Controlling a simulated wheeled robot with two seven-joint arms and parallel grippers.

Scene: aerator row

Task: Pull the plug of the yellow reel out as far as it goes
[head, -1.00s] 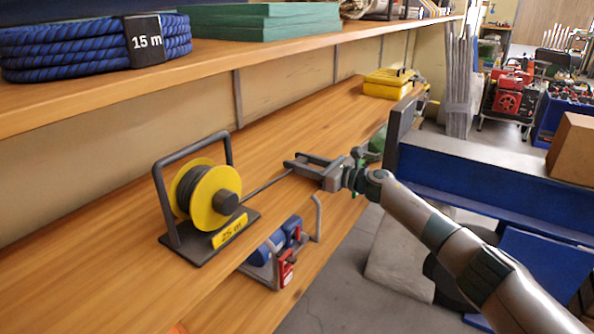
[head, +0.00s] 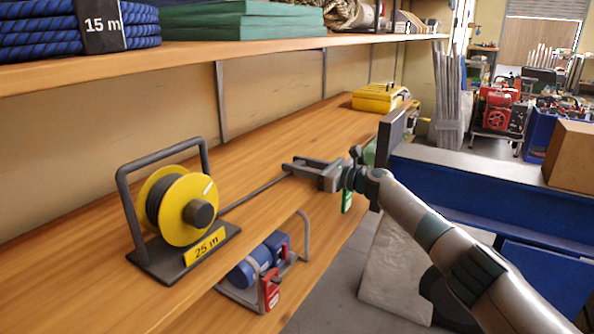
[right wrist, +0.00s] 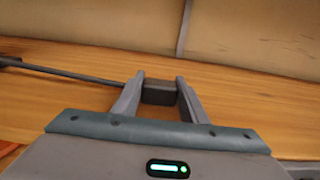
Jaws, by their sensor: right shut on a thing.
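The yellow reel (head: 173,207) stands in its dark frame on the wooden bench at the left, with a yellow "25 m" label (head: 205,246) on its base. A dark cable (head: 250,193) runs from it to the right, nearly straight, to my right gripper (head: 297,168). That gripper is shut on the dark plug (right wrist: 159,92), which sits between its fingers in the right wrist view. The cable (right wrist: 70,74) comes in from the left there. In the head view the plug is mostly hidden by the fingers. My left gripper is not in view.
A blue device in a metal frame (head: 250,270) with a red tag is below the bench's front edge. A yellow case (head: 380,97) lies farther along the bench. A shelf (head: 200,55) with blue rope overhangs the back.

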